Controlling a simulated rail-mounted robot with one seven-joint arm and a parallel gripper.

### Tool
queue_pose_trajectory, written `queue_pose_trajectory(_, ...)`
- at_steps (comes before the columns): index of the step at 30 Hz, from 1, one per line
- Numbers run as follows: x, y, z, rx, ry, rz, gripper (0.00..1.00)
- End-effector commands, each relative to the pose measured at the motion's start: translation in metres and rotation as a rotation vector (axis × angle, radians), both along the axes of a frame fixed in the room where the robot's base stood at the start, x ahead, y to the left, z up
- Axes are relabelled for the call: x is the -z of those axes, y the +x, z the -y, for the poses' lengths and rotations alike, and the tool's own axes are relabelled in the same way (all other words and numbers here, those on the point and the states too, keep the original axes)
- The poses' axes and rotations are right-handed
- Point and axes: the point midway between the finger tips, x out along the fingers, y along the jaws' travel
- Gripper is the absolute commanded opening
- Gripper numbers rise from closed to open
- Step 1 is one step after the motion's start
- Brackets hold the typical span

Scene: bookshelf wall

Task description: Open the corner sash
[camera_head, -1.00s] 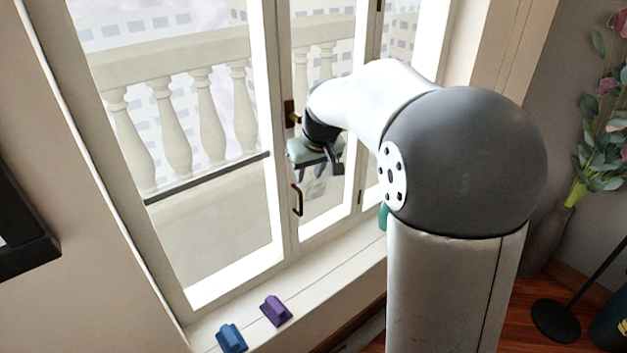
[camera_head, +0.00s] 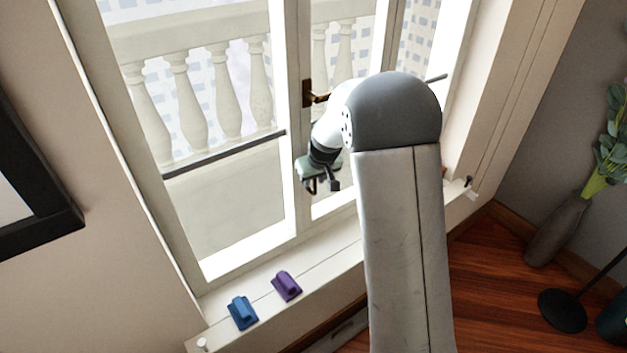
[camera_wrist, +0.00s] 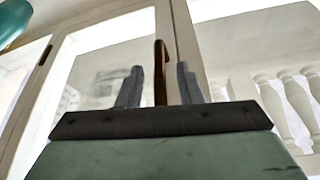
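The white-framed window (camera_head: 296,215) fills the middle of the head view, with a wide left pane and narrower panes to the right. A bronze lever handle (camera_head: 315,95) sits on the upright between them. My gripper (camera_head: 322,186) is lower on this upright, partly hidden by its own body. In the wrist view a bronze pull handle (camera_wrist: 160,72) stands between my two open fingers (camera_wrist: 160,86), with a visible gap on each side. Whether a finger touches it cannot be told. The sashes look closed.
A blue block (camera_head: 242,312) and a purple block (camera_head: 286,286) sit on the sill (camera_head: 325,262). A dark bar (camera_head: 225,155) crosses the left pane. A vase (camera_head: 557,230) and a black stand (camera_head: 562,310) are on the floor at right. A teal object (camera_wrist: 12,22) shows in the wrist view.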

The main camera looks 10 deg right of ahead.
Motion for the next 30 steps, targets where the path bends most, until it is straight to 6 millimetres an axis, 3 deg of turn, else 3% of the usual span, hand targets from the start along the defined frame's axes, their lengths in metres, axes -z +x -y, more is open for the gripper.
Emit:
queue_pose_trajectory(6,0.012,0.005,-0.001,-0.001,0.0,0.0,0.33)
queue_pose_trajectory(13,0.013,0.005,-0.001,0.0,0.0,0.0,0.33)
queue_pose_trajectory(14,0.013,0.005,-0.001,0.0,0.0,0.0,0.3)
queue_pose_trajectory(17,0.013,0.005,-0.001,0.0,0.0,0.0,0.02)
queue_pose_trajectory(18,0.013,0.005,-0.001,0.0,0.0,0.0,0.0)
queue_pose_trajectory(30,0.016,-0.006,-0.004,-0.059,0.002,0.0,0.0)
